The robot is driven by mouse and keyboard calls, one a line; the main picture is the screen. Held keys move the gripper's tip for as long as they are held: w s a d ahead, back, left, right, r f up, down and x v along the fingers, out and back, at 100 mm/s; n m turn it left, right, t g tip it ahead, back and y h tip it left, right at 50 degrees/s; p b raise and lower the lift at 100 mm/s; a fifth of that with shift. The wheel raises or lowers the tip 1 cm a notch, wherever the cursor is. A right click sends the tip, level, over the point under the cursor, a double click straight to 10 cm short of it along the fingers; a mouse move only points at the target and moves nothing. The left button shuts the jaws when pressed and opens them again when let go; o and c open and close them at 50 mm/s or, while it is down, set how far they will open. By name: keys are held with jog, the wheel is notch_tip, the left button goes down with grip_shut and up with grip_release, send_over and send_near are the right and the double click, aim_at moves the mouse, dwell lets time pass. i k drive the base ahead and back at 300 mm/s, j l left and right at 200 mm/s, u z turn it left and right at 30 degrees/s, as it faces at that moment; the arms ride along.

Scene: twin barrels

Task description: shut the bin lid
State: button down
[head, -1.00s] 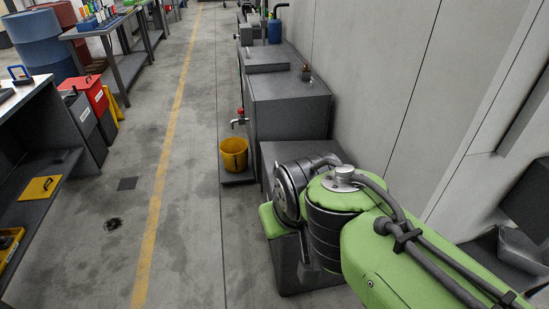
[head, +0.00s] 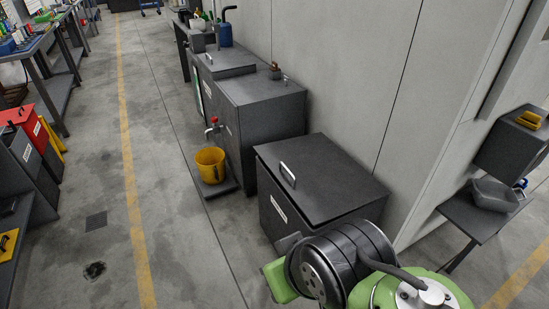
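A dark grey box-shaped bin (head: 268,205) with a white label stands against the wall, right of centre in the head view. Its flat dark lid (head: 325,175) lies across the top, with a pale bar handle (head: 288,174) near its left edge. The lid looks down or nearly down; I cannot tell whether a small gap is left under it. My green and black arm covers the bin's lower right part. My gripper's fingers are not in view.
A larger grey cabinet (head: 262,104) with a red-handled tap stands behind the bin, and a yellow bucket (head: 210,164) sits below the tap. A small table (head: 480,215) holds a grey tray at right. A red-topped container (head: 28,118) is at left.

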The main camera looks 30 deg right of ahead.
aim_at(326, 184)
jog(key=i+j+z, duration=0.3)
jog(key=i+j, duration=0.15)
jog(key=j, duration=0.15)
jog(key=i+j+z, duration=0.2)
jog(key=j, duration=0.15)
jog(key=i+j+z, duration=0.15)
jog(key=j, duration=0.2)
jog(key=i+j+z, duration=0.35)
jog(key=i, duration=0.3)
jog(key=i+j+z, duration=0.3)
jog(key=i+j, duration=0.25)
jog(key=i+j+z, duration=0.2)
jog(key=i, duration=0.3)
